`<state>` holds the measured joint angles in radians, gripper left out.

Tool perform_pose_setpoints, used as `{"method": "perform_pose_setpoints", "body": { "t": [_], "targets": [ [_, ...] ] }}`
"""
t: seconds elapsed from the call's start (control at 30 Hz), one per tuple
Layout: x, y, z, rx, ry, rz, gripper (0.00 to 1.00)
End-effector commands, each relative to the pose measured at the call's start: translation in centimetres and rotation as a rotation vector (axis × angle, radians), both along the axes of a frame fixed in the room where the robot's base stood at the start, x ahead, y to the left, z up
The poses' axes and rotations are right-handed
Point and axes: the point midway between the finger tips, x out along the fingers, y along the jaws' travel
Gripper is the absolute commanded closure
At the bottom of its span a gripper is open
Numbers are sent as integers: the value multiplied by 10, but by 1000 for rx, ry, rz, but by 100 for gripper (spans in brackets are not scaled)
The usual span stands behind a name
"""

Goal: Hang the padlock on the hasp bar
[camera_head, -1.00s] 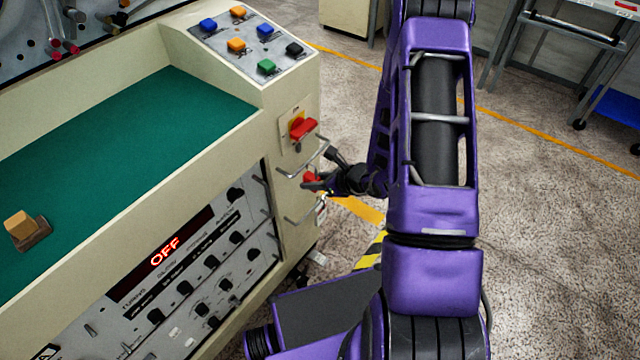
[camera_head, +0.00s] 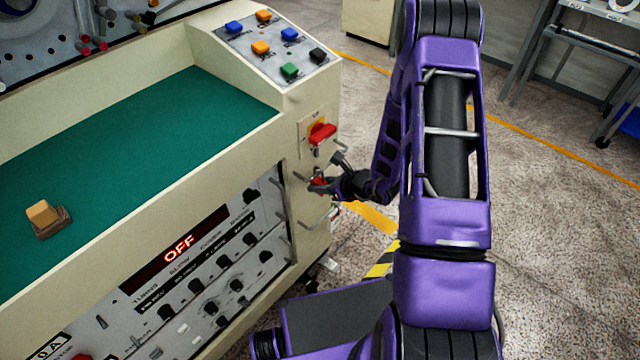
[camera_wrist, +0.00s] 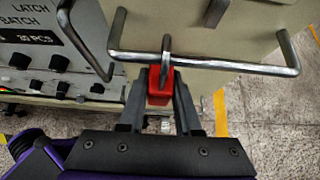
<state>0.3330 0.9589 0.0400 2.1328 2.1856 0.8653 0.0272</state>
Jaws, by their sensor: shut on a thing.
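The red padlock (camera_wrist: 160,92) is clamped between the two fingers of my gripper (camera_wrist: 160,78), its grey shackle pointing up. In the head view my gripper (camera_head: 322,185) is at the machine's end panel, below the red rotary switch (camera_head: 321,133), with a little red of the padlock (camera_head: 318,181) showing. The upper bar there is partly hidden by my gripper.
A lower bar (camera_head: 318,222) sticks out under my gripper. A small tan block (camera_head: 43,212) lies on the green surface. Open floor is to the right.

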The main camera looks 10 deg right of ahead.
Motion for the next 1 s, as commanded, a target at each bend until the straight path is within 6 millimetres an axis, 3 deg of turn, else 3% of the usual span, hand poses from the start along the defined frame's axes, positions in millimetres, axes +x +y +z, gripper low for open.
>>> {"method": "perform_pose_setpoints", "body": {
  "t": [0.03,0.07,0.23,0.67,1.0],
  "targets": [
    [0,0,0,1,-1,0,100],
    [0,0,0,1,-1,0,64],
    [0,0,0,1,-1,0,34],
    [-6,-5,7,0,1,-1,33],
    [-54,-41,54,-1,-1,-5,33]
  ]
}}
